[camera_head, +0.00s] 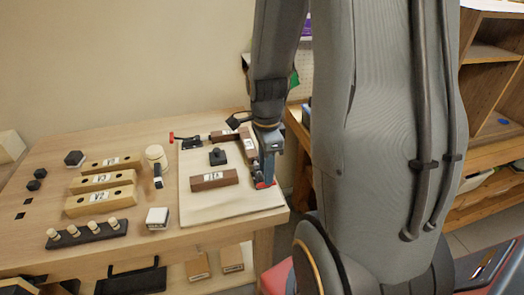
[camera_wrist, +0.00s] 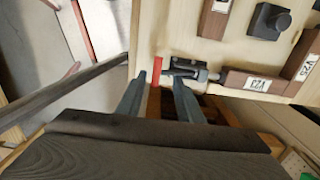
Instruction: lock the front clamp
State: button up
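The front clamp (camera_wrist: 187,72) sits at the edge of the pale board, with its dark metal body and rod pointing at a brown block labelled V23 (camera_wrist: 255,84). Its red handle (camera_wrist: 156,75) sticks out toward my wrist camera. My gripper (camera_wrist: 159,84) is open, with one finger on each side of the red handle and a gap visible on both sides. In the head view my gripper (camera_head: 266,168) points down at the board's right side, with red handle tip (camera_head: 261,185) showing beside it. My gripper hides most of this clamp there.
A second red-handled clamp (camera_head: 188,142) is at the board's back left. Brown blocks (camera_head: 214,180) and a black knobbed piece (camera_head: 217,157) are on the board (camera_head: 230,205). Pale drilled blocks (camera_head: 100,202), a white box (camera_head: 158,218) and a peg rack (camera_head: 87,234) stand left.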

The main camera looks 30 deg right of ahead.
notch_tip(320, 180, up, 5)
jog(key=p, duration=0.4)
dwell(0.5)
jog(key=shift+a+f+n+b, duration=0.15)
jog(key=shift+a+n+b, duration=0.25)
jog(key=shift+n, duration=0.3)
jog(key=s+a+n+b, duration=0.1)
jog(key=a+n+b, duration=0.2)
jog(key=n, duration=0.7)
jog(key=s+a+f+n+t+b, duration=0.1)
jog(key=a+n+b, duration=0.2)
jog(key=a+n, duration=0.4)
jog(key=n, duration=0.2)
jog(key=shift+a+f+n, duration=0.15)
jog(key=shift+a+n, duration=0.1)
jog(key=shift+n, duration=0.15)
jog(key=shift+a, duration=0.15)
